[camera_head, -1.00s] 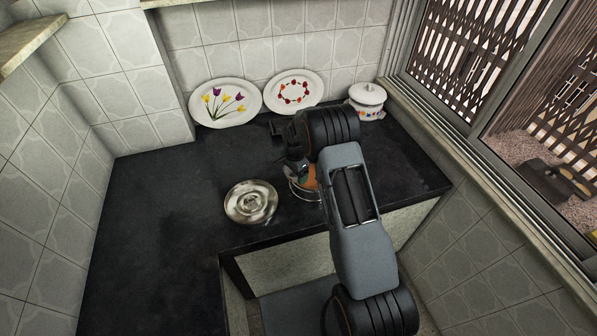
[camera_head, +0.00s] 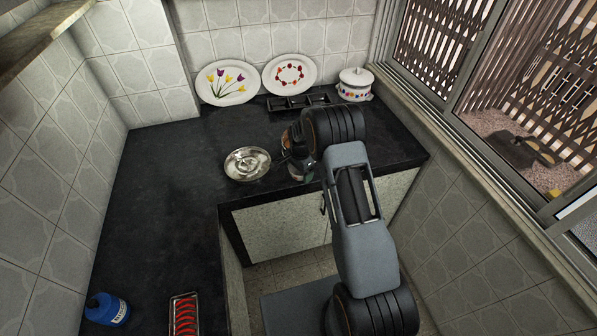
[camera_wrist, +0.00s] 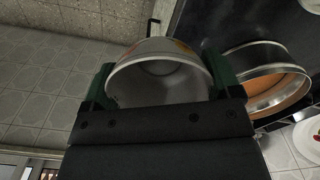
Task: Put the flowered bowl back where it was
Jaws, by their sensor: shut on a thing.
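The flowered bowl (camera_wrist: 160,82) is a white bowl with orange marks on its rim. In the wrist view its open mouth shows between the green fingers of my gripper (camera_wrist: 163,94), which is shut on it. In the head view my gripper (camera_head: 301,167) is near the front edge of the counter, right of a steel lidded dish (camera_head: 247,164). The bowl cannot be made out there, as my arm covers that spot.
A steel-rimmed orange-brown vessel (camera_wrist: 265,85) is close beside the bowl. Two decorated plates (camera_head: 227,82) (camera_head: 290,74), a black stove (camera_head: 297,102) and a lidded white pot (camera_head: 355,84) stand at the back. A blue canister (camera_head: 107,309) and red-striped tray (camera_head: 184,315) are front left.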

